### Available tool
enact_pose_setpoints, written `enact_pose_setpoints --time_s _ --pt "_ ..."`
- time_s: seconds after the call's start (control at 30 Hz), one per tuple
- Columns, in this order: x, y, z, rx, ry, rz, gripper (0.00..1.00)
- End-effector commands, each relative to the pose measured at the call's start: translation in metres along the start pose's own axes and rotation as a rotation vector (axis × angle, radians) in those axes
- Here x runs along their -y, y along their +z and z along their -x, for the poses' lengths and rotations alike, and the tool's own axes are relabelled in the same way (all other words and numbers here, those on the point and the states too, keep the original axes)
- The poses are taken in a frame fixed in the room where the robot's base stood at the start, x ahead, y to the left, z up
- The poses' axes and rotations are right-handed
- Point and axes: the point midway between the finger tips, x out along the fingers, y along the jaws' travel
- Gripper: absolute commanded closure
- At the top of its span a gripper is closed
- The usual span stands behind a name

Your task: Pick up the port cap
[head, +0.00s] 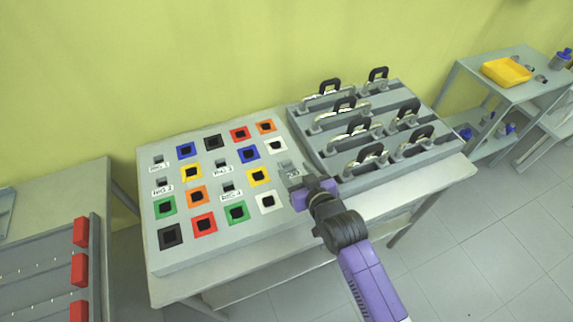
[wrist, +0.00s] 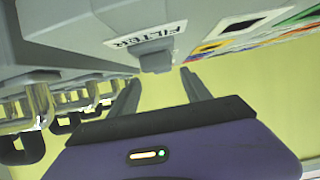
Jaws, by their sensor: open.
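A small grey block (wrist: 156,61) sits beside a white label reading FILTER, on the edge of the board in the wrist view; I take it for the port cap but cannot be sure. In the head view a small grey piece (head: 286,168) shows at the board's right side, by my gripper. My gripper (head: 297,180) is at the right edge of the board, partly hiding that spot. In the wrist view my gripper (wrist: 160,82) has its two fingers apart, one on each side below the block, with nothing visible between them.
The pale board (head: 185,255) holds several coloured square sockets with dark centres. To its right a grey rack (head: 340,178) carries several metal pieces with black handles. A side table with a yellow tray (head: 507,71) stands at right; red blocks (head: 80,268) are at lower left.

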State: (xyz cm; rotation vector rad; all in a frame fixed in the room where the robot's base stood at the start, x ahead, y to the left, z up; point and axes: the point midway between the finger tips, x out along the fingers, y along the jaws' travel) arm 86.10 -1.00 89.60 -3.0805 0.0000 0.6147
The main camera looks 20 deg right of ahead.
Motion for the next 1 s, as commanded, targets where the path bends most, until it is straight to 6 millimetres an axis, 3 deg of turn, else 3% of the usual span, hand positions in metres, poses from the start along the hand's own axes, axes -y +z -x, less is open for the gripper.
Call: enact_pose_setpoints --time_s 0.3,0.6,0.9,1.0 --pt "0.005 -0.003 -0.036 0.000 0.000 0.000 0.44" --pt "0.005 -0.003 -0.040 -0.002 0.000 0.000 0.44" --pt "0.005 -0.003 -0.040 -0.001 0.000 0.000 1.00" --pt "0.005 -0.003 -0.039 -0.002 0.000 0.000 1.00"
